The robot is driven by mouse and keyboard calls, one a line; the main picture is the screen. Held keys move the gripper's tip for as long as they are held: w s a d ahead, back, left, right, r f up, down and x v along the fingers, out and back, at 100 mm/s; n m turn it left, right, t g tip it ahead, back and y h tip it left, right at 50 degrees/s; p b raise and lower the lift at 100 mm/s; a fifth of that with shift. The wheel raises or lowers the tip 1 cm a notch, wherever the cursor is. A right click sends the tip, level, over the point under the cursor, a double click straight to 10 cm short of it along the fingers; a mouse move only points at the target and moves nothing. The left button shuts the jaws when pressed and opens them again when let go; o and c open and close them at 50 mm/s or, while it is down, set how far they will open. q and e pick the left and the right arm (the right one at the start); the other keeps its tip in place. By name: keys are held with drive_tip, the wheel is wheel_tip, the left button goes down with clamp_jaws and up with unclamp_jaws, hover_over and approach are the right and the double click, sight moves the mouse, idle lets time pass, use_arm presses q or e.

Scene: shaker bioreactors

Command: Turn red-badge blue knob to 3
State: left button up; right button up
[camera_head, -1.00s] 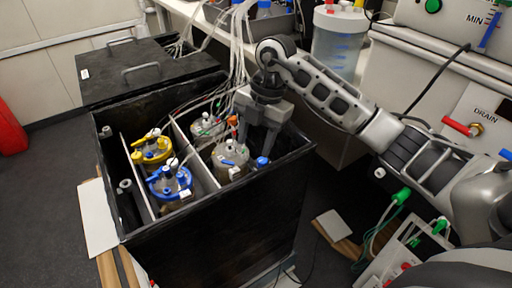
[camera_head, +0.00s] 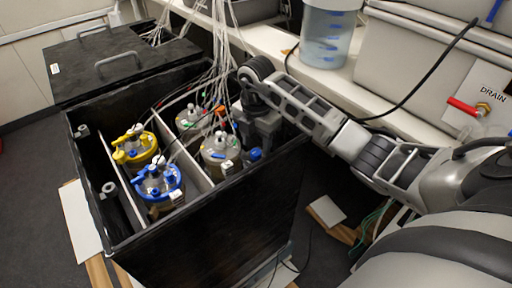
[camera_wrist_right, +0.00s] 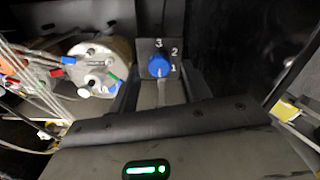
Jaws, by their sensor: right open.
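A blue knob (camera_wrist_right: 159,65) sits on a dark plate marked 1, 2 and 3 in the right wrist view. The 3 is above it, the 2 at upper right and the 1 at lower right. A pale mark shows at its lower edge, near the 1. I see no red badge clearly. In the head view a blue knob (camera_head: 254,154) shows inside the black box's near right wall. My right gripper (camera_wrist_right: 160,88) is open, its fingers on either side of the knob in the wrist picture; contact cannot be told. It also shows in the head view (camera_head: 262,138). My left gripper is out of view.
The black box (camera_head: 215,215) holds several lidded vessels, including a yellow-topped one (camera_head: 136,146) and a blue-topped one (camera_head: 160,182). Tubes and cables hang just left of my right gripper. A clear container (camera_head: 329,36) and a red-handled drain valve (camera_head: 468,108) are beyond.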

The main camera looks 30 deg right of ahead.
sight(256, 154)
drive_tip(key=shift+f, duration=1.1)
drive_tip(key=c, duration=1)
